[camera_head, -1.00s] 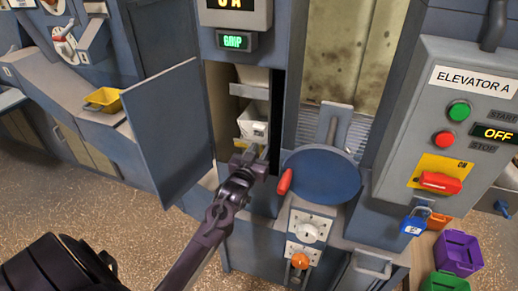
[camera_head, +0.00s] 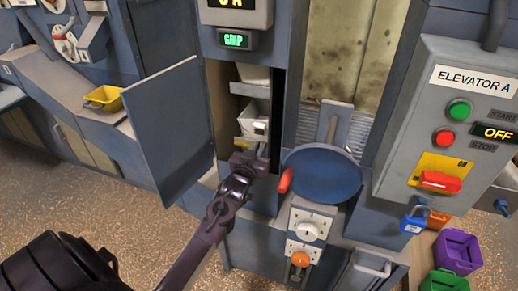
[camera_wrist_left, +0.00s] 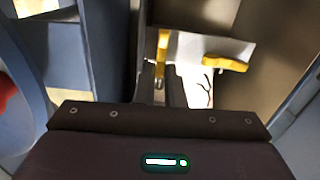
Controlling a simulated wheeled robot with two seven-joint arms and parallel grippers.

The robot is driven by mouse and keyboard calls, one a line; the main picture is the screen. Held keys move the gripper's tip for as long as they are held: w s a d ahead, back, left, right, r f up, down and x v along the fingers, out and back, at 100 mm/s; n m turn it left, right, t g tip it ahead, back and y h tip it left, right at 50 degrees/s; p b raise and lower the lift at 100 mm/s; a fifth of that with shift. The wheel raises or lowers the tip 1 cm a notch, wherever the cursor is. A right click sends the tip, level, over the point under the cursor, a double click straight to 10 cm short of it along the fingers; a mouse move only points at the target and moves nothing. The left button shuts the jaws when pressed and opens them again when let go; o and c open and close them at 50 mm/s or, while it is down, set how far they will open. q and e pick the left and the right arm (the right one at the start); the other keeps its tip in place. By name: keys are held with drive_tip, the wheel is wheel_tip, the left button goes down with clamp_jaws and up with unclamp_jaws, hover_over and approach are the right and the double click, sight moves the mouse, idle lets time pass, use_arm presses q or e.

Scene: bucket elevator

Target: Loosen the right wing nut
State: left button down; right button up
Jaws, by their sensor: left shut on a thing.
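A white bucket (camera_head: 255,127) hangs inside the open narrow hatch of the blue-grey elevator casing in the head view. My left gripper (camera_head: 262,150) reaches into the hatch below it. In the left wrist view, the fingers of my left gripper (camera_wrist_left: 162,85) are closed on the right wing nut (camera_wrist_left: 163,46), a yellow one whose wing stands upright between them. The other yellow wing nut (camera_wrist_left: 226,63) lies sideways on the pale plate, apart from the fingers. It shows in the head view (camera_head: 242,142) left of my gripper. My right gripper is out of view.
The hatch door (camera_head: 165,130) stands open to the left. A blue round disc (camera_head: 322,178) with a red handle (camera_head: 285,180) sits close on the right. The elevator panel (camera_head: 455,130) reads OFF, with a blue padlock (camera_head: 413,222) below the red switch.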

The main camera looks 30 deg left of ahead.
use_arm(q)
drive_tip(key=n, duration=0.2)
drive_tip(key=n+p, duration=0.1)
drive_tip(key=n, duration=0.1)
drive_tip(key=shift+a, duration=0.35)
drive_tip(key=n+p, duration=0.1)
drive_tip(key=n, duration=0.3)
drive_tip(key=f+n, duration=0.1)
drive_tip(key=n, duration=0.3)
drive_tip(key=a+n+p, duration=0.1)
drive_tip(key=n, duration=0.3)
drive_tip(key=shift+s+f+n+p, duration=0.2)
drive_tip(key=shift+f+n+p, duration=0.1)
drive_tip(key=shift+f+n, duration=0.1)
drive_tip(key=c, duration=1.5)
unclamp_jaws()
drive_tip(key=shift+a, duration=0.1)
